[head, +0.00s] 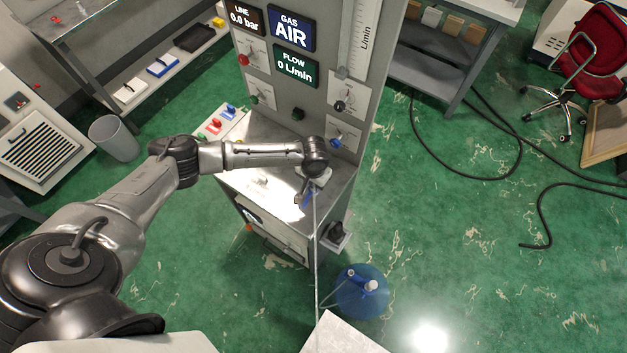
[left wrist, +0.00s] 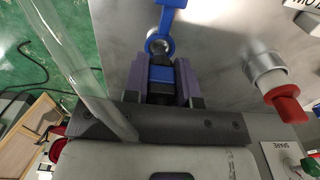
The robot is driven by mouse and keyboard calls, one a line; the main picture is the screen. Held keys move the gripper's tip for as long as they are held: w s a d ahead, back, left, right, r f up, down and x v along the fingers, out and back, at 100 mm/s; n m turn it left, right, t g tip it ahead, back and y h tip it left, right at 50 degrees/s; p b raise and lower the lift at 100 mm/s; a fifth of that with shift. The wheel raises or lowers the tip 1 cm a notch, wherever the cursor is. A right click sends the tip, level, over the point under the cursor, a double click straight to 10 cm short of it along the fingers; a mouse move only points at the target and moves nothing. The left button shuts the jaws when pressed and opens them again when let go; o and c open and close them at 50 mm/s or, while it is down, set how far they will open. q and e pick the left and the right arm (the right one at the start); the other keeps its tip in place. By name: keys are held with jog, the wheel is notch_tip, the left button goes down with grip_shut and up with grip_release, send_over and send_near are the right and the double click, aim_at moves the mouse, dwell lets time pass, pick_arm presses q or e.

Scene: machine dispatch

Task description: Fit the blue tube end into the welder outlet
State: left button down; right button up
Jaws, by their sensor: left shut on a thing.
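My left gripper (head: 313,186) is at the front edge of the grey gas console (head: 345,185), fingers pointing toward it. In the left wrist view the gripper (left wrist: 160,75) is shut on a blue piece (left wrist: 161,74), which I take to be the blue tube end. A clear tube (left wrist: 75,55) runs past the fingers and hangs down in the head view (head: 316,250). Just beyond the fingertips is a blue ring-and-lever fitting (left wrist: 166,18) with a shiny round middle; I cannot tell whether the piece touches it. The outlet's label is not readable. My right gripper is not in view.
A metal stub with a red handle (left wrist: 287,103) stands beside the fingers in the left wrist view. A blue jug (head: 362,292) stands on the floor below the console. Black cables (head: 465,170) lie on open green floor at right. A grey bin (head: 114,138) stands left.

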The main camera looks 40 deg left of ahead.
pick_arm(q)
jog(key=shift+f, duration=0.4)
dwell(0.3)
jog(key=shift+f+b, duration=0.55)
jog(key=shift+f, duration=0.25)
jog(key=shift+a+f, duration=0.1)
jog(key=shift+f, duration=0.05)
dwell(0.3)
jog(key=c, duration=0.8)
grip_release()
jog(key=shift+c, duration=0.2)
jog(key=o, duration=0.4)
jog(key=shift+r+p, duration=0.25)
jog(key=shift+p, duration=0.1)
